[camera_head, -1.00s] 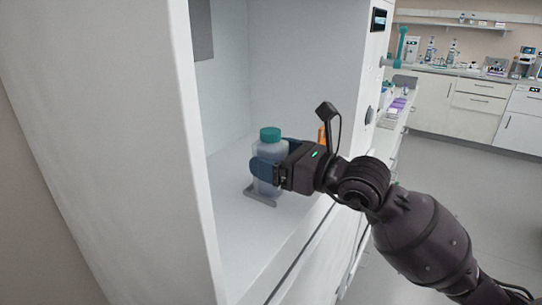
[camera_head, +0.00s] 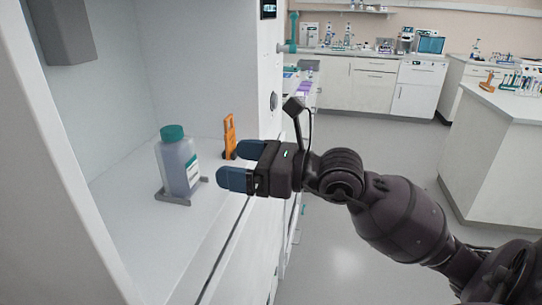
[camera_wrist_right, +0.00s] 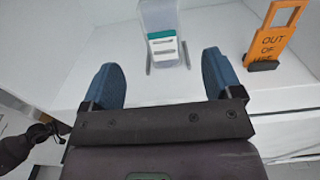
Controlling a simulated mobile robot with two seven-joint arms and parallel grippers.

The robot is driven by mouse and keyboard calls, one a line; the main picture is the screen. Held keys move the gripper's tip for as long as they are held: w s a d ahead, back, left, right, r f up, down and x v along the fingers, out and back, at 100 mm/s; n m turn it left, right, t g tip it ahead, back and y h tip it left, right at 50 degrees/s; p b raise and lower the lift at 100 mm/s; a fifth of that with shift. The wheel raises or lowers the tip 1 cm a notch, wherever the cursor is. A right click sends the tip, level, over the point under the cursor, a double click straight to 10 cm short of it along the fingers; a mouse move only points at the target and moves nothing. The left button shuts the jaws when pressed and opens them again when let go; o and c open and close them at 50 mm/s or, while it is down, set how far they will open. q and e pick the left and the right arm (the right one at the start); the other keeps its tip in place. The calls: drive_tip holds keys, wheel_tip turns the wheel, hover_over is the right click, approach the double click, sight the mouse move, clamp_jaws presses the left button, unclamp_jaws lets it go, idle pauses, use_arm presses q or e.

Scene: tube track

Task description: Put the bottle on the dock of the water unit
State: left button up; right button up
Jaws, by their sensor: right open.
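The bottle (camera_head: 179,163), translucent grey with a teal cap and a white label, stands upright on a small grey dock (camera_head: 174,200) inside the white cabinet. In the right wrist view the bottle (camera_wrist_right: 159,20) is ahead, between the lines of the fingers, its top cut off by the frame edge. My right gripper (camera_head: 236,164) is open and empty, to the right of the bottle and apart from it; its blue fingers also show in the right wrist view (camera_wrist_right: 160,80). My left gripper is not in view.
An orange "OUT OF USE" sign (camera_head: 229,136) stands to the right of the bottle, close behind my right gripper; it also shows in the right wrist view (camera_wrist_right: 274,36). A grey block (camera_head: 65,30) hangs on the cabinet's back wall. The cabinet's left side panel (camera_head: 45,160) stands in front.

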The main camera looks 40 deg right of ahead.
drive_tip(key=s+d+f+m+t+h, duration=0.2)
drive_tip(key=d+f+m+t+h, duration=0.15)
drive_tip(key=f+m, duration=0.85)
drive_tip(key=s+d+f+m+t+h, duration=0.2)
drive_tip(key=f+m+h, duration=0.2)
drive_tip(key=f+m, duration=0.85)
drive_tip(key=s+a+f+m+g+h, duration=0.1)
drive_tip(key=s+f+m+g, duration=0.3)
drive_tip(key=f+m, duration=0.5)
drive_tip(key=s+a+f+m+g+h, duration=0.2)
drive_tip(key=s+f+m+g, duration=0.3)
drive_tip(key=s+f+m, duration=0.4)
drive_tip(key=shift+s, duration=0.2)
drive_tip(key=shift+d+h, duration=0.1)
drive_tip(key=shift+h, duration=0.15)
use_arm(q)
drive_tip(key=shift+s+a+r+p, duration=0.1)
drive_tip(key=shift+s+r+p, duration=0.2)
drive_tip(key=shift+p, duration=0.4)
use_arm(e)
drive_tip(key=shift+s+r, duration=0.1)
drive_tip(key=shift+r, duration=0.45)
